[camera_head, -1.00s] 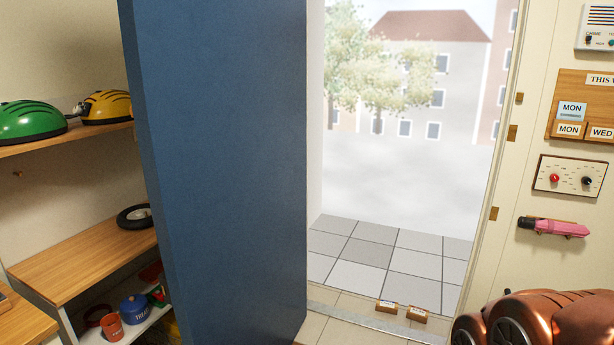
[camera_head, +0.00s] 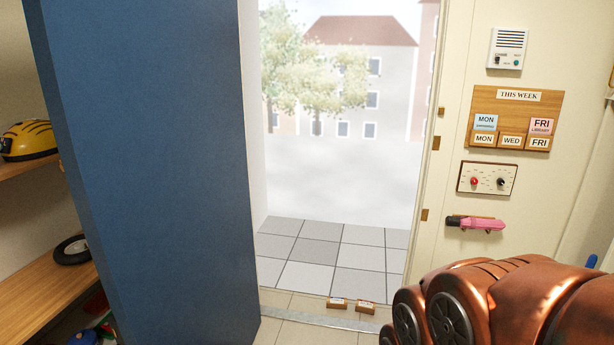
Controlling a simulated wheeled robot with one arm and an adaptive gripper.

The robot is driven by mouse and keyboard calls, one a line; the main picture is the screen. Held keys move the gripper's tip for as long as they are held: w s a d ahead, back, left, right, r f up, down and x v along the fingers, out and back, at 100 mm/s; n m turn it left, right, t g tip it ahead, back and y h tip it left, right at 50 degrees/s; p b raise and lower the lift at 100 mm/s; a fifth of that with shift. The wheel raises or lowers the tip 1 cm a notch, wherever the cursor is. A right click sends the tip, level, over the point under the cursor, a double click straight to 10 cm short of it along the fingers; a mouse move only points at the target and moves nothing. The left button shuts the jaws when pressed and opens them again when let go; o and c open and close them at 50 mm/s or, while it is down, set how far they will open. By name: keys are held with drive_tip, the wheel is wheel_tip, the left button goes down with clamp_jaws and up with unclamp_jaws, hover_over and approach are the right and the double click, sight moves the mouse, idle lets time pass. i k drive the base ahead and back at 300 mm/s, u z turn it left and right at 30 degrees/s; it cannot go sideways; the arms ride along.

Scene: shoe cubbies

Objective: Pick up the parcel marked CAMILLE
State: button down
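Two small brown parcels with white labels lie side by side on the floor at the sill of the open doorway. The left parcel (camera_head: 337,304) and the right parcel (camera_head: 366,307) are too small here for me to read their labels, so I cannot tell which is marked CAMILLE. My copper-coloured arm shows at the lower right, to the right of the parcels. My gripper itself is not in view.
A blue door (camera_head: 155,180) stands open left of the doorway. Shelves (camera_head: 35,300) with a yellow helmet (camera_head: 28,140) and a wheel (camera_head: 72,250) are behind it. A pink-handled object (camera_head: 482,224) and a THIS WEEK board (camera_head: 516,117) are on the right wall. Paving outside is clear.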

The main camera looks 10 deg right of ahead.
sight(338, 303)
drive_tip(key=z, duration=0.5)
drive_tip(key=i, duration=0.75)
drive_tip(key=z, duration=0.65)
drive_tip(key=i, duration=1.05)
drive_tip(key=u, duration=0.6)
drive_tip(key=i, duration=0.4)
drive_tip(key=u, duration=0.3)
